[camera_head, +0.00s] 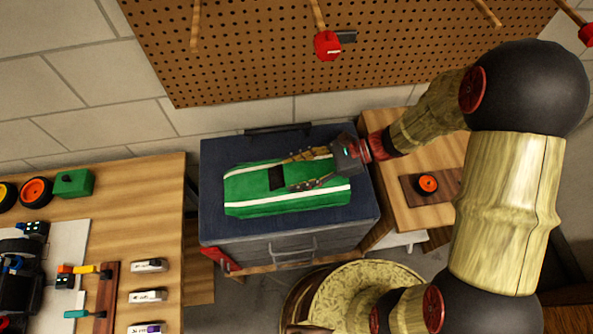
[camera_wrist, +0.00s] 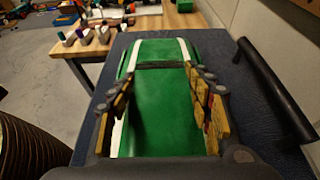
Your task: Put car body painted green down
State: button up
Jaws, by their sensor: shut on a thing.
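The green car body (camera_head: 245,190) with white stripes lies on or just above the dark blue top of a chest (camera_head: 215,155). I cannot tell if it touches the top. My gripper (camera_head: 308,170) reaches in from the right, its two fingers on either side of the body. In the wrist view the green car body (camera_wrist: 165,100) fills the space between the fingers of my gripper (camera_wrist: 163,75), which is shut on it. The blue top (camera_wrist: 260,120) shows on both sides of the body.
A wooden workbench (camera_head: 160,205) on the left bears wheels, small bottles and a green block (camera_head: 75,182). A wooden table (camera_head: 405,215) on the right holds an orange wheel (camera_head: 427,183). A black handle (camera_wrist: 272,85) runs along the chest's wall-side edge. A pegboard (camera_head: 260,50) hangs behind.

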jog(key=o, duration=1.2)
jog(key=shift+c, duration=0.2)
jog(key=shift+d+r, duration=0.15)
jog(key=shift+r, duration=0.05)
jog(key=p+v, duration=0.3)
jog(key=v, duration=0.8)
jog(key=shift+w+d, duration=0.1)
jog(key=shift+d, duration=0.25)
jog(key=shift+r+n, duration=0.3)
jog(key=shift+r, duration=0.1)
jog(key=s+d+r+n+t+h, duration=0.4)
jog(key=s+d+r+n+h, duration=0.1)
jog(key=r, duration=0.4)
jog(key=s+d+r+n+t+h, duration=0.4)
jog(key=s+d+r+n+h, duration=0.1)
jog(key=d+r+n+h, duration=0.2)
notch_tip(320, 180, up, 3)
jog(key=n+h, duration=0.1)
jog(key=n, duration=0.1)
jog(key=shift+n+t, duration=0.4)
jog(key=shift+s, duration=0.1)
